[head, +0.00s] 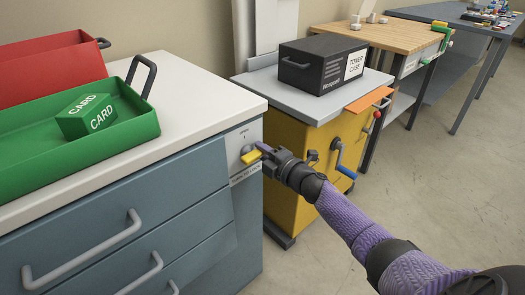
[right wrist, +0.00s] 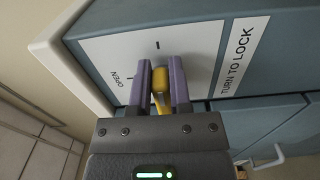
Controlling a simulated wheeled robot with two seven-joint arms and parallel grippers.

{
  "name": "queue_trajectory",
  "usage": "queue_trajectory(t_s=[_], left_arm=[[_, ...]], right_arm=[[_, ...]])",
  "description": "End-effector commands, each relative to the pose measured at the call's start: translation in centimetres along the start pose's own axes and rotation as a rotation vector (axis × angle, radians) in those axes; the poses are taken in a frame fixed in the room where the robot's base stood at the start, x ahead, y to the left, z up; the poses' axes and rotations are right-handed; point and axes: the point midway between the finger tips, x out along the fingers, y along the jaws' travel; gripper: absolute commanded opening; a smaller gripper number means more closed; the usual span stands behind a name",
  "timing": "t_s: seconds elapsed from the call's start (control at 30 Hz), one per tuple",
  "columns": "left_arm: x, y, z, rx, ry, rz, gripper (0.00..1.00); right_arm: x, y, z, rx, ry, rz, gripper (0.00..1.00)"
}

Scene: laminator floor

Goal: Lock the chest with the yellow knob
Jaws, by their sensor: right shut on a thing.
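The blue-grey chest (head: 120,215) stands at the left with its drawers shut. The yellow knob (head: 251,156) sits on a pale plate at the chest's upper right corner. My right gripper (head: 264,152) reaches it from the right and is shut on it. In the right wrist view the yellow knob (right wrist: 161,88) shows between the two purple fingers of my right gripper (right wrist: 160,85). The plate (right wrist: 190,45) there reads "OPEN" beside a tick, with another tick above the knob, and a label reads "TURN TO LOCK" (right wrist: 238,58). My left gripper is not in view.
A green tray (head: 135,122) with a green card box (head: 88,116) and a red tray (head: 50,72) stand on the chest's white top. A yellow machine (head: 288,140) with a crank (head: 343,160) and a black toner case (head: 320,66) stands close behind my right gripper. Floor is clear at right.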

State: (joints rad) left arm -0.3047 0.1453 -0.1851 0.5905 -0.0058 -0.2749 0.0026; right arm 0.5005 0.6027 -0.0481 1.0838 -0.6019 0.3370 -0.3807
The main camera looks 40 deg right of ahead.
Motion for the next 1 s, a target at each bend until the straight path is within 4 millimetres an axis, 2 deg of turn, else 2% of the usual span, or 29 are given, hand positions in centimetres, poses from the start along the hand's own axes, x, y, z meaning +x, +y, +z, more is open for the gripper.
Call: queue_trajectory(t_s=[0.23, 0.27, 0.4, 0.43, 0.77, 0.87, 1.0], left_arm=[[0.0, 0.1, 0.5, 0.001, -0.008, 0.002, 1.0], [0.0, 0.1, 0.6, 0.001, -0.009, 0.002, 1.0], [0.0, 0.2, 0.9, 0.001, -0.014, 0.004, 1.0], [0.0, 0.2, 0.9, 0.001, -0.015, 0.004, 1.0], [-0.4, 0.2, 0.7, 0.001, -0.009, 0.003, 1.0], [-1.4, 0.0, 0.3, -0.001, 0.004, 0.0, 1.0], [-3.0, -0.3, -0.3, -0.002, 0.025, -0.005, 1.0]], right_arm=[[0.0, -0.1, 0.0, 0.003, -0.001, -0.003, 0.0], [0.0, -0.1, 0.0, 0.002, -0.001, -0.003, 0.26], [0.0, -0.1, 0.0, 0.002, -0.001, -0.002, 0.55], [0.0, -0.1, 0.0, 0.002, -0.001, -0.002, 0.59], [-0.5, 0.1, 0.0, 0.001, 0.0, -0.001, 0.59], [-2.1, 0.4, 0.0, 0.003, 0.0, -0.001, 0.59], [-5.4, 0.5, 0.0, 0.002, -0.001, -0.001, 0.59]])
